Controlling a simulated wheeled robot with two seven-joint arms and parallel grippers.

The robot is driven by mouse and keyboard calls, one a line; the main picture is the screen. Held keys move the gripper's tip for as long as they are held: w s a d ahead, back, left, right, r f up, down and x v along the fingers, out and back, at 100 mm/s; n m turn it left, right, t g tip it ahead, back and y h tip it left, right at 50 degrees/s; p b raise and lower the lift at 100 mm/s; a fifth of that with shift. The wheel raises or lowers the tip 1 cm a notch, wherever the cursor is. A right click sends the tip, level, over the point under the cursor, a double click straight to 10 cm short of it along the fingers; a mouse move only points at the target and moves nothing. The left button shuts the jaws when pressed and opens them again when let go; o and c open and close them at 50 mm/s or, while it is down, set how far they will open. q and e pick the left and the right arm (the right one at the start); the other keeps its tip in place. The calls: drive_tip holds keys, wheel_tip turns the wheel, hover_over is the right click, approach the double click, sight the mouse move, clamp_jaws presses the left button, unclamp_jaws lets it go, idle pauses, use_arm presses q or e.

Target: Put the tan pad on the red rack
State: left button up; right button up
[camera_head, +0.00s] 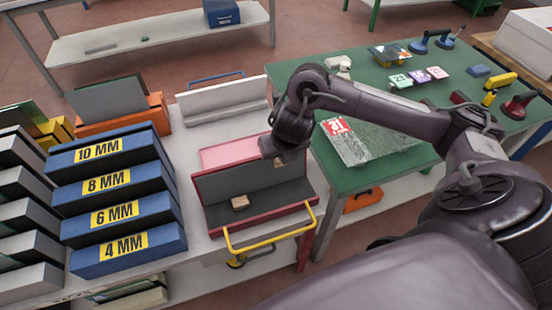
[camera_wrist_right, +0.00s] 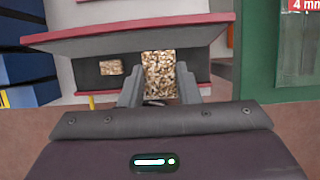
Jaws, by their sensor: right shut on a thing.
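The red rack (camera_head: 262,222) stands on the light bench in the head view, with a dark back panel and a dark floor. Its red edge (camera_wrist_right: 110,38) crosses the upper part of the wrist view. My right gripper (camera_wrist_right: 160,88) is shut on a speckled tan pad (camera_wrist_right: 160,68), held over the rack. Whether that pad touches the rack is unclear. In the head view the right gripper (camera_head: 276,155) is above the rack's right part and its fingers are mostly hidden. A second tan pad (camera_head: 239,202) lies in the rack, also visible in the wrist view (camera_wrist_right: 110,67). My left gripper is out of view.
Blue boxes (camera_head: 125,205) labelled in millimetres stand left of the rack. A yellow handle (camera_head: 268,242) juts from the rack's front. A grey rack (camera_head: 228,100) stands behind. The green table (camera_head: 345,178) at right holds a glass sheet (camera_head: 385,145) and small tools.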

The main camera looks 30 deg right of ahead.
drive_tip(key=b, duration=0.5)
hover_over(277, 192)
drive_tip(key=s, duration=0.1)
wheel_tip(277, 192, down, 9)
drive_tip(key=f, duration=0.3)
drive_tip(key=shift+s+a+f+b, duration=0.15)
drive_tip(key=shift+s+f+b, duration=0.05)
drive_tip(key=shift+f+b, duration=0.2)
drive_tip(key=shift+f, duration=0.55)
drive_tip(key=shift+f+b, duration=0.65)
drive_tip(key=shift+f, duration=1.2)
drive_tip(key=shift+f, duration=0.2)
drive_tip(key=o, duration=0.9)
drive_tip(key=shift+r, duration=0.1)
drive_tip(key=shift+r, duration=0.1)
